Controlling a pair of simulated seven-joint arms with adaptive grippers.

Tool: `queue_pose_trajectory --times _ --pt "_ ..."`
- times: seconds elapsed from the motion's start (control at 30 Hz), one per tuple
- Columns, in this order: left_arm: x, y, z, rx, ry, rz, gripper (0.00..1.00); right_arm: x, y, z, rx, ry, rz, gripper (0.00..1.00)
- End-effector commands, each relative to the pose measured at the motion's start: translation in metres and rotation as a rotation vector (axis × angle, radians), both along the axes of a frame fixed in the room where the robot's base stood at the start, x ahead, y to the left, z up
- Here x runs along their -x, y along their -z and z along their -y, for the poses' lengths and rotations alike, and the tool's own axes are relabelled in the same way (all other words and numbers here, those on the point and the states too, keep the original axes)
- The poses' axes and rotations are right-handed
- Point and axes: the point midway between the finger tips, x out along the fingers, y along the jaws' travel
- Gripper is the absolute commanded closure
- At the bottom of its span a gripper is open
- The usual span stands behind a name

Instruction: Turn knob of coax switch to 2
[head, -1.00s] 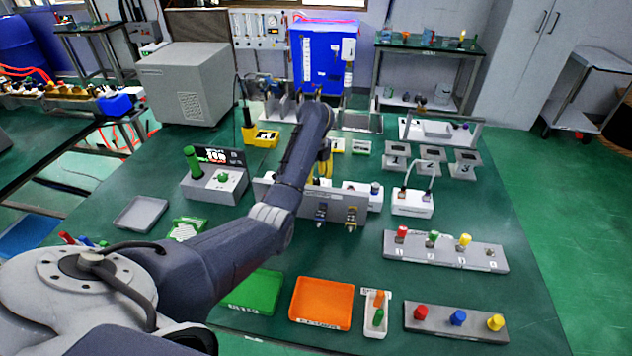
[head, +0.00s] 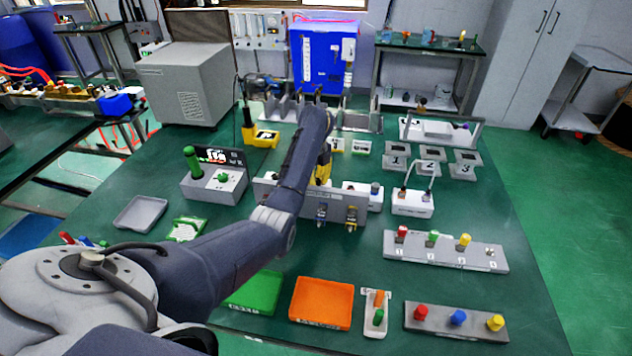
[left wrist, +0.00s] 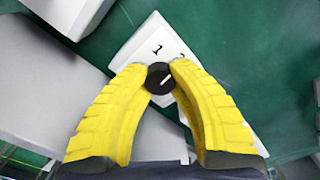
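The coax switch is a white box (left wrist: 138,42) in the left wrist view, with a printed "1" on its top and a second mark mostly hidden by the right-hand finger. Its round black knob (left wrist: 160,79) has a white pointer line slanting to the upper right. The yellow fingers of my left gripper (left wrist: 160,69) are closed in on both sides of the knob and seem to touch it. In the head view my left gripper (head: 323,168) shows as yellow behind my dark arm, which hides the switch. My right gripper is not in view.
A grey panel with connectors (head: 338,212) stands in front of the gripper. A white box with a cable loop (head: 413,203) is to the right. A green-knobbed unit (head: 215,180) is to the left. Green and orange trays (head: 321,303) lie at the front.

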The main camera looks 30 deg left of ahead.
Motion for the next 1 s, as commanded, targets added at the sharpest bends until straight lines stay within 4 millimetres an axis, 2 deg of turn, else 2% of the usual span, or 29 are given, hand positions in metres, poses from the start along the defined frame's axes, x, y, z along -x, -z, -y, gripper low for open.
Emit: queue_pose_trajectory --times 0.03,0.1,0.37,0.7,0.97,1.0 --pt "0.0001 0.0000 -0.0001 0.000 0.000 0.000 0.93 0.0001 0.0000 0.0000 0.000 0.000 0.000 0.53" --pt "0.0001 0.0000 -0.0001 0.000 0.000 0.000 1.00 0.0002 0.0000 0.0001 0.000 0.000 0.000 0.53" --pt "0.0000 0.0001 0.0003 0.001 0.006 0.000 1.00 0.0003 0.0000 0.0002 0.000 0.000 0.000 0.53" --pt "0.0004 0.0004 0.0004 0.002 0.131 -0.001 1.00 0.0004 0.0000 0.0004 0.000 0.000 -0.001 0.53" --pt "0.0006 0.0007 0.0006 0.002 0.135 -0.001 1.00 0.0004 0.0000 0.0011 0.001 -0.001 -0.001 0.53" --pt "0.0006 0.0007 0.0006 0.002 0.135 -0.001 0.79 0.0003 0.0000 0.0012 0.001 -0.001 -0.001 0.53"
